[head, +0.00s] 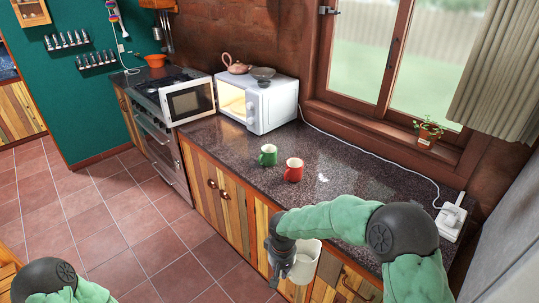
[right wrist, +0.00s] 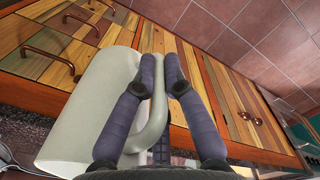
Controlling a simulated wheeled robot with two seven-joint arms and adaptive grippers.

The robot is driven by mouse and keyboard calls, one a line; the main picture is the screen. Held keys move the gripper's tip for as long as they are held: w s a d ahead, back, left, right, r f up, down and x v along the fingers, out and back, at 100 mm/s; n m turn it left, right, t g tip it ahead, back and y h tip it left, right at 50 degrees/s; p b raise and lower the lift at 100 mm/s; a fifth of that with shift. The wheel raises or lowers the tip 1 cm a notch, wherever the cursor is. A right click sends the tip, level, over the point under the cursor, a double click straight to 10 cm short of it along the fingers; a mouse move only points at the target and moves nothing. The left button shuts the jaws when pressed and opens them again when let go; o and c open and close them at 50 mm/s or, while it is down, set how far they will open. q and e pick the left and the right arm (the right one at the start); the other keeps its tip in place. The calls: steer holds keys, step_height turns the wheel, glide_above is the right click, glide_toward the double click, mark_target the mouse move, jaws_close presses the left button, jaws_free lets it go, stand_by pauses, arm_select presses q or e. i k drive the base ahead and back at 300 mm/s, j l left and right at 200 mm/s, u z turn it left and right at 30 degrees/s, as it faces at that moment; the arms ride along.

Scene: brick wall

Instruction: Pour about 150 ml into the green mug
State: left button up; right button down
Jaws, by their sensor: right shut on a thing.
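The green mug (head: 268,155) stands upright on the dark counter, in front of the microwave. A red mug (head: 293,170) stands close to its right, nearer to me. My right gripper (head: 281,268) is shut on the handle of a pale grey-white jug (head: 306,262), in front of the counter's edge and well to the near side of both mugs. In the right wrist view, the two fingers (right wrist: 160,75) flank the handle of the jug (right wrist: 88,108). The jug's contents cannot be seen. Only part of my left arm shows at the bottom left; its gripper is out of view.
The white microwave (head: 258,105) stands open, its door (head: 190,101) swung left; a teapot (head: 236,65) and a dark bowl (head: 263,73) are on top. The counter (head: 350,180) right of the mugs is largely clear. A potted plant (head: 428,131) sits on the windowsill.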

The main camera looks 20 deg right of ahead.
mark_target(267, 157)
steer(key=i+j+z, duration=0.1)
steer(key=z, duration=0.35)
steer(key=i+j+z, duration=0.15)
steer(key=z, duration=0.3)
steer(key=i+j+z, duration=0.15)
steer(key=j, duration=0.25)
steer(key=i+j+z, duration=0.1)
steer(key=j, duration=0.3)
steer(key=i+j+z, duration=0.15)
steer(key=j, duration=0.3)
steer(key=i+j, duration=0.1)
steer(key=j, duration=0.35)
steer(key=i+j, duration=0.15)
steer(key=j, duration=0.25)
